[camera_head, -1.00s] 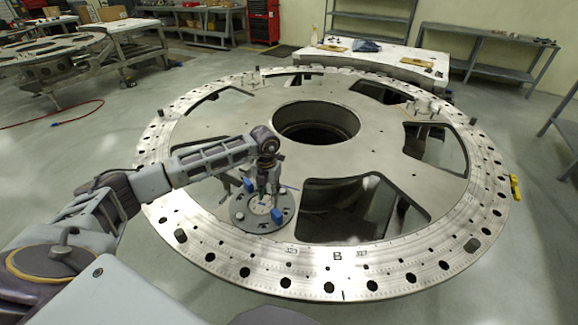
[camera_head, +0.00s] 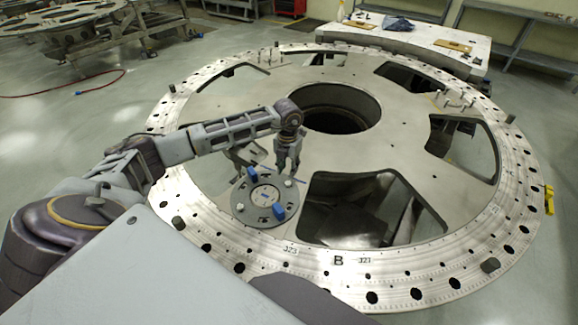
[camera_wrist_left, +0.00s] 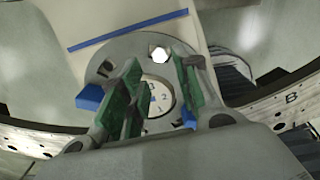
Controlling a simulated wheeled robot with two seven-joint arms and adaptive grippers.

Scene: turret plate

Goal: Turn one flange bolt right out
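The flange (camera_head: 241,194) is a dark grey ring with a pale numbered centre and two blue blocks, lying on the large turret plate (camera_head: 225,124). A silver hex flange bolt (camera_head: 289,182) sits at its far right edge; its head also shows in the left wrist view (camera_wrist_left: 159,53). My left gripper (camera_head: 288,172) points down just above that side of the flange. In the left wrist view its green-padded fingers (camera_wrist_left: 161,68) are apart, with nothing between them, and the bolt head shows beyond the gap. My right gripper is not in view.
The turret plate has a wide central hole (camera_head: 340,108) and large cut-outs, one right of the flange (camera_head: 340,207). Several dark pegs stand on its rim. A table (camera_head: 420,42) with small items stands behind it. A blue strip (camera_wrist_left: 127,30) lies near the flange.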

